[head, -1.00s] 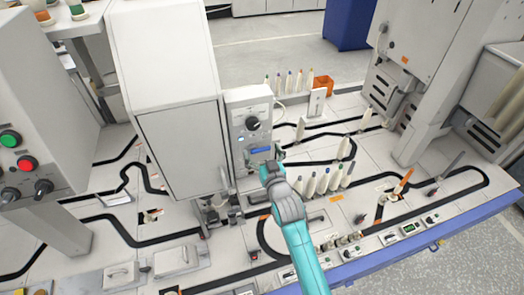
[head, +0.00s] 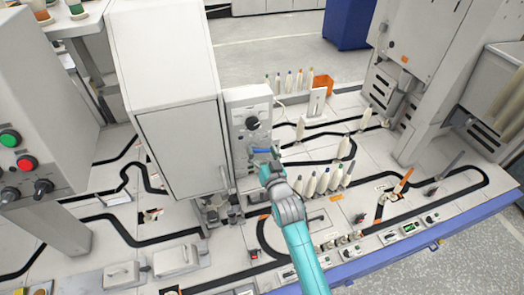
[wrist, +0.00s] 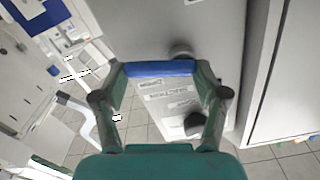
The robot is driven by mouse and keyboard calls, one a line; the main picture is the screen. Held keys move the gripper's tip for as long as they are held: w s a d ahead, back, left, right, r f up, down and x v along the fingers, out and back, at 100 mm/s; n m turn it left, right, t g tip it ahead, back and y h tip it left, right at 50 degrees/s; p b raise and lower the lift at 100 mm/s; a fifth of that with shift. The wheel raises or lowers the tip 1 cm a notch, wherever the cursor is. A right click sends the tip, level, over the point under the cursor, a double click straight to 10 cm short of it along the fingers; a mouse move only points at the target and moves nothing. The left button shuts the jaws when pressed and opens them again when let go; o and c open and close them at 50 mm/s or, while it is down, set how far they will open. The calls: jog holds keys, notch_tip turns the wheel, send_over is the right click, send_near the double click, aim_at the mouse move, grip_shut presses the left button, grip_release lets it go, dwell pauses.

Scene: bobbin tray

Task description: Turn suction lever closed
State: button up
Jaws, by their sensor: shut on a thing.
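The suction lever (head: 262,150) is a blue bar on the front of the grey control box (head: 248,110), below its black knob (head: 252,124). In the head view it lies roughly level and my gripper (head: 266,158) partly covers it. In the wrist view the blue lever (wrist: 160,69) spans the space between my two fingertips, one at each end. My gripper is shut on it. The lever's pivot is hidden.
A tall grey cabinet (head: 170,110) stands just left of the control box. Several upright bobbins (head: 325,180) stand close to the right of my arm. An orange bin (head: 323,83) and more bobbins are behind. Black tracks cross the tray.

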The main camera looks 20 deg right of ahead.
jog(key=m, duration=0.3)
jog(key=shift+f+m, duration=0.4)
jog(key=m, duration=0.3)
jog(key=shift+a+f+m, duration=0.2)
jog(key=shift+f+m, duration=0.1)
jog(key=m, duration=0.3)
jog(key=shift+a+f+m, duration=0.25)
jog(key=shift+f+m, duration=0.05)
jog(key=shift+a+f+m, duration=0.1)
jog(key=shift+a+m, duration=0.1)
jog(key=shift+m, duration=0.75)
jog(key=shift+a+f+m, duration=0.1)
jog(key=shift+a+m, duration=0.05)
jog(key=shift+m, duration=0.8)
jog(key=o, duration=1.2)
jog(key=shift+c, duration=0.2)
